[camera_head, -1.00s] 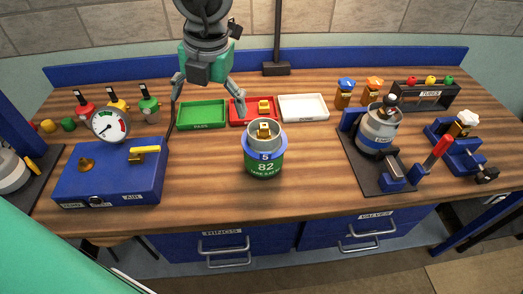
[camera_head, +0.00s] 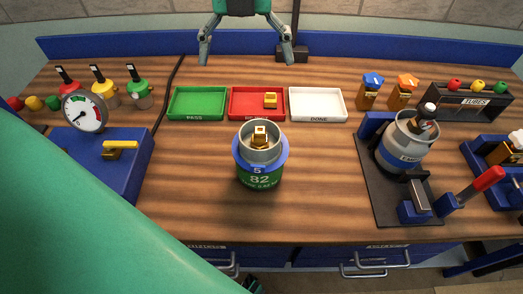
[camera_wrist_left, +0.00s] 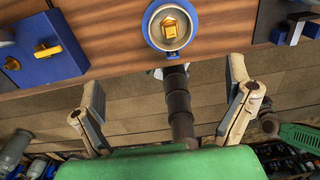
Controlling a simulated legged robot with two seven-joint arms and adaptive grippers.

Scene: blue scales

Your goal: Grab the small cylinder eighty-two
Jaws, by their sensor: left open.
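The small cylinder 82 (camera_head: 259,178) stands upright on the wooden bench near its front edge, green below with a blue collar marked 5. Its grey open top holds a brass fitting (camera_head: 260,138). In the left wrist view the cylinder (camera_wrist_left: 168,26) shows from above at the top, ringed in blue. My right gripper does not show.
Green (camera_head: 197,117), red (camera_head: 240,116) and white (camera_head: 318,118) trays line up behind the cylinder. A blue gauge box (camera_head: 110,165) is at left. A clamp stand with a grey cylinder (camera_head: 400,150) is at right. Bare bench lies on both sides of cylinder 82.

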